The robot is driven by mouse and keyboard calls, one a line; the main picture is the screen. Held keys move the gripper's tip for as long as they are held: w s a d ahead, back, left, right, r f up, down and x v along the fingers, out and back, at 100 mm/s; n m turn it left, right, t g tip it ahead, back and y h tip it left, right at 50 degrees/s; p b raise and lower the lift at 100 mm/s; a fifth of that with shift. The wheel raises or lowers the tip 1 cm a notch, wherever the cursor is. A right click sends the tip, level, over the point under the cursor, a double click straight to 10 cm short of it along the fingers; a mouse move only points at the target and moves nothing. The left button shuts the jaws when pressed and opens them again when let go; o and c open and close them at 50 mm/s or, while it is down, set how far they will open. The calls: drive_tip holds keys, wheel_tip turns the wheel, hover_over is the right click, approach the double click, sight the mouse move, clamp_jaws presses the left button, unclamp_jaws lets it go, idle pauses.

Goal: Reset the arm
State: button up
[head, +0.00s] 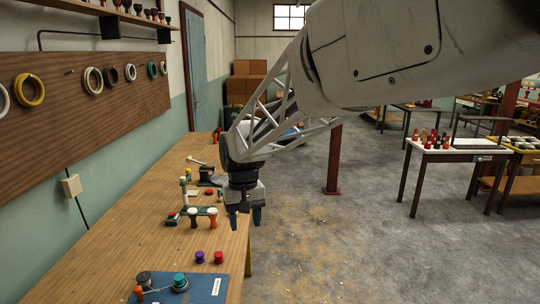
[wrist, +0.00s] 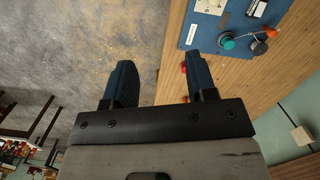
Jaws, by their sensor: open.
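My gripper (head: 246,214) hangs from the arm at the right edge of the long wooden workbench (head: 125,240) in the head view. Its two blue fingers point down and stand apart, with nothing between them. In the wrist view my gripper (wrist: 162,82) is also open and empty. One finger is over the grey floor and the other is over the bench edge. Small red parts show partly hidden behind the finger over the bench.
Small goblet drums (head: 212,217) stand on a rack left of my gripper. A purple piece (head: 199,257) and a red piece (head: 219,258) sit nearer. A blue mat (head: 205,288) lies in front. Open floor (head: 330,240) lies right; a table (head: 450,155) stands beyond.

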drive_tip(key=s+d+r+m+t, duration=0.2)
drive_tip(key=s+d+r, duration=0.1)
drive_tip(key=s+d, duration=1.05)
drive_tip(key=s+d+f+m+t, duration=0.1)
drive_tip(key=s+d+f, duration=0.2)
drive_tip(key=s+d, duration=0.8)
drive_tip(key=s, duration=0.4)
drive_tip(key=shift+d+f+m+t, duration=0.15)
drive_tip(key=shift+m+t, duration=0.15)
drive_tip(key=shift+m, duration=0.1)
